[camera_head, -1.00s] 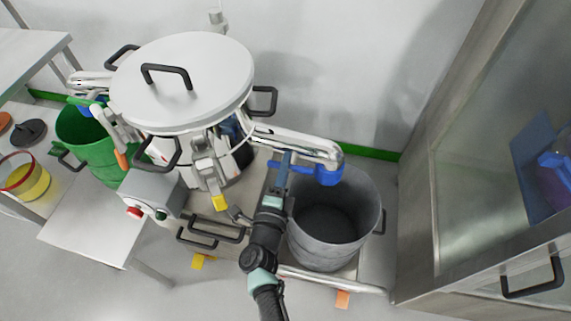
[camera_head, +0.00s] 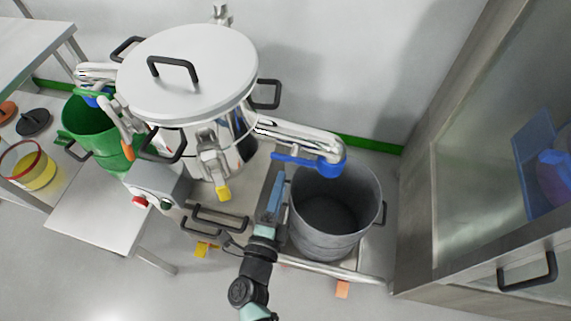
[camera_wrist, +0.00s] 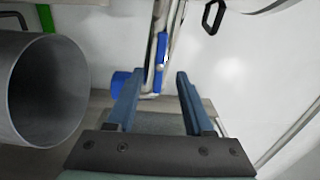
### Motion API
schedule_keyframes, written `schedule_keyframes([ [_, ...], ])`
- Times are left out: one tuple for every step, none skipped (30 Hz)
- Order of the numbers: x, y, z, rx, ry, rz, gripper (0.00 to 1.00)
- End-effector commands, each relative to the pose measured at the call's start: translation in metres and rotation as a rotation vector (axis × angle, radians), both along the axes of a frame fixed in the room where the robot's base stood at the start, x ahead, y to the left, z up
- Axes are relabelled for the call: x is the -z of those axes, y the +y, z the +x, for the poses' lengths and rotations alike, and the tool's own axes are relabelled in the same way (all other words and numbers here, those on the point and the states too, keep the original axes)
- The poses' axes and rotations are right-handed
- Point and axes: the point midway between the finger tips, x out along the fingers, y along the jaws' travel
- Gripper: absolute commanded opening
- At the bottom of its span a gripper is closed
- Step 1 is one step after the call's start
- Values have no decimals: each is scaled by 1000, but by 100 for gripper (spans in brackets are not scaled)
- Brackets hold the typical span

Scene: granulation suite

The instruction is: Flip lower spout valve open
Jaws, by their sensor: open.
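A chrome spout (camera_head: 295,132) runs right from the side of the white-lidded vessel (camera_head: 212,140). Its end has a blue collar (camera_head: 331,168) above a grey bucket. A blue valve lever (camera_head: 293,158) points left from that collar, roughly along the pipe. In the wrist view the lever (camera_wrist: 162,48) lies beside the pipe, beyond and between my fingertips, with the collar (camera_wrist: 121,84) to the left. My gripper (camera_head: 279,174) is open and empty, just on the near side of the lever and apparently apart from it. The exact gap is hard to judge.
The grey bucket (camera_head: 311,233) stands close right of my gripper. Black handles (camera_head: 216,222) and a control box (camera_head: 160,186) are to the left. A second spout ends over a green bucket (camera_head: 92,139) at far left. A cabinet (camera_head: 500,200) stands at right.

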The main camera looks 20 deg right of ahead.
Motion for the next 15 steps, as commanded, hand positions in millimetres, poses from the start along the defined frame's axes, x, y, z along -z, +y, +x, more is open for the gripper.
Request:
schedule_keyframes([
  [0,7,-10,-2,2,0,52],
  [0,10,-14,-2,1,1,52],
  [0,13,-20,0,2,0,52],
  [0,16,-23,-1,1,1,52],
  [0,18,-26,-1,1,1,52],
  [0,20,-30,0,1,0,52],
  [0,22,-33,0,1,-1,52],
  [0,23,-34,0,0,0,52],
  [0,25,-36,0,0,0,52],
  [0,25,-37,0,0,0,52],
  [0,26,-38,0,0,0,52],
  [0,26,-39,0,0,0,52],
  [0,26,-39,0,0,0,52],
  [0,27,-39,0,-1,-1,52],
  [0,26,-39,0,-1,-1,52],
])
